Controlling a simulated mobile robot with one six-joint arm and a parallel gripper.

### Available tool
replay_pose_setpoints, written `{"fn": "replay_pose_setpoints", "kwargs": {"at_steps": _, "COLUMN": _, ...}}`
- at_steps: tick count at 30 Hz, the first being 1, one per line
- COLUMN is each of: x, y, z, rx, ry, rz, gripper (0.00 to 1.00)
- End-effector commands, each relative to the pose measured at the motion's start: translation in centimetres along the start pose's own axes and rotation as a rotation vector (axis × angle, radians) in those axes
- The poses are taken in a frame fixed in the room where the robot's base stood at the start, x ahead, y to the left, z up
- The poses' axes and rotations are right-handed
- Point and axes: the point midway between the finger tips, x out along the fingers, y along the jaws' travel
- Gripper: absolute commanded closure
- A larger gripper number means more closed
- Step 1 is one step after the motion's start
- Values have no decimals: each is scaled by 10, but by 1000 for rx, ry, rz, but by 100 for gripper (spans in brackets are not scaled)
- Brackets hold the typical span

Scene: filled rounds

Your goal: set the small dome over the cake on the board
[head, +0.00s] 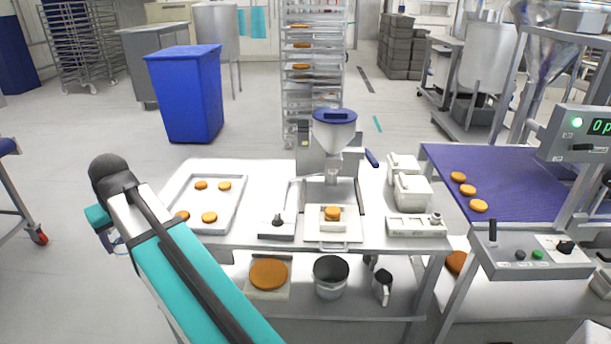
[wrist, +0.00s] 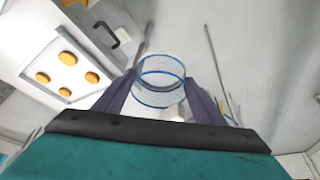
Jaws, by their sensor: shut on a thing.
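The small dome (wrist: 161,83) is a clear round cover with blue rims, seen in the wrist view. My gripper (wrist: 162,92) is shut on it, one grey-purple finger on each side. In the head view my teal arm reaches up at the lower left; the gripper and dome do not show there. A small orange cake (head: 333,213) sits on a pale block on a white board (head: 333,238) under the hopper nozzle. A larger flat orange cake (head: 268,273) lies on a beige board (head: 267,293) below the tabletop. Neither cake has a cover on it.
A white tray (head: 236,212) with several small cakes is at the table's left; it also shows in the wrist view (wrist: 40,90). The hopper (head: 334,130) rises behind the small cake. White tubs (head: 411,192) stand to the right. A pot (head: 331,277) and jug (head: 383,287) are below.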

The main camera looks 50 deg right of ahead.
Motion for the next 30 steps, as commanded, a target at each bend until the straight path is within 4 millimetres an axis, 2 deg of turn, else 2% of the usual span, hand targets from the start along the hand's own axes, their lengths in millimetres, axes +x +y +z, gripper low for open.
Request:
{"fn": "replay_pose_setpoints", "kwargs": {"at_steps": 1, "x": 0, "y": 16, "z": -4, "rx": 11, "ry": -3, "rz": 5, "gripper": 58}}
{"fn": "replay_pose_setpoints", "kwargs": {"at_steps": 6, "x": 4, "y": 69, "z": -10, "rx": 31, "ry": -10, "rz": 13, "gripper": 58}}
{"fn": "replay_pose_setpoints", "kwargs": {"at_steps": 16, "x": 9, "y": 174, "z": -9, "rx": 70, "ry": -18, "rz": 29, "gripper": 58}}
{"fn": "replay_pose_setpoints", "kwargs": {"at_steps": 23, "x": 10, "y": 249, "z": 2, "rx": 100, "ry": -22, "rz": 39, "gripper": 58}}
{"fn": "replay_pose_setpoints", "kwargs": {"at_steps": 30, "x": 7, "y": 328, "z": 22, "rx": 132, "ry": -22, "rz": 50, "gripper": 58}}
